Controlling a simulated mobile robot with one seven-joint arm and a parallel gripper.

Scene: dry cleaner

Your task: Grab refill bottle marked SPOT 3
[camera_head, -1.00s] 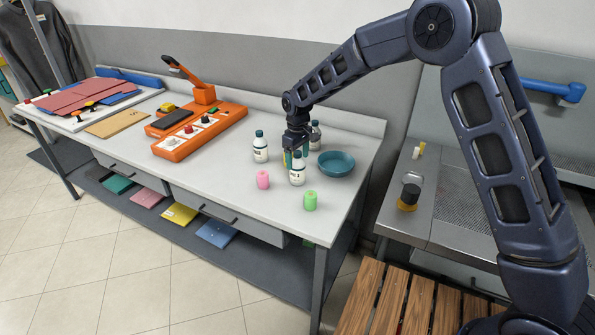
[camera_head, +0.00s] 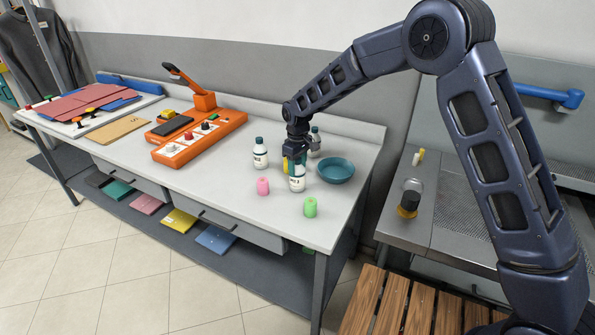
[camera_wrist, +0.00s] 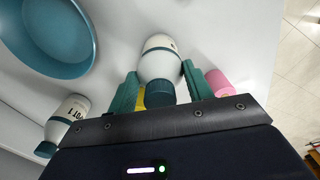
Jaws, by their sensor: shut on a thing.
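A white refill bottle with a dark teal cap (camera_head: 297,184) stands near the right end of the counter; its label is too small to read for certain. My gripper (camera_head: 296,166) is down at its top, with teal fingers shut on it. In the wrist view the held bottle (camera_wrist: 160,58) lies between the two fingers (camera_wrist: 160,88), cap toward me. A similar bottle (camera_head: 260,153) stands to the left, and another (camera_head: 315,140) behind near the bowl. In the wrist view one other bottle (camera_wrist: 70,112) has a partly visible label that seems to end in 1.
A teal bowl (camera_head: 336,170) sits right of the held bottle. A pink cylinder (camera_head: 263,186) and a green one (camera_head: 310,207) stand in front. A small yellow item (camera_head: 285,166) is close behind the fingers. An orange machine (camera_head: 198,138) stands farther left.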

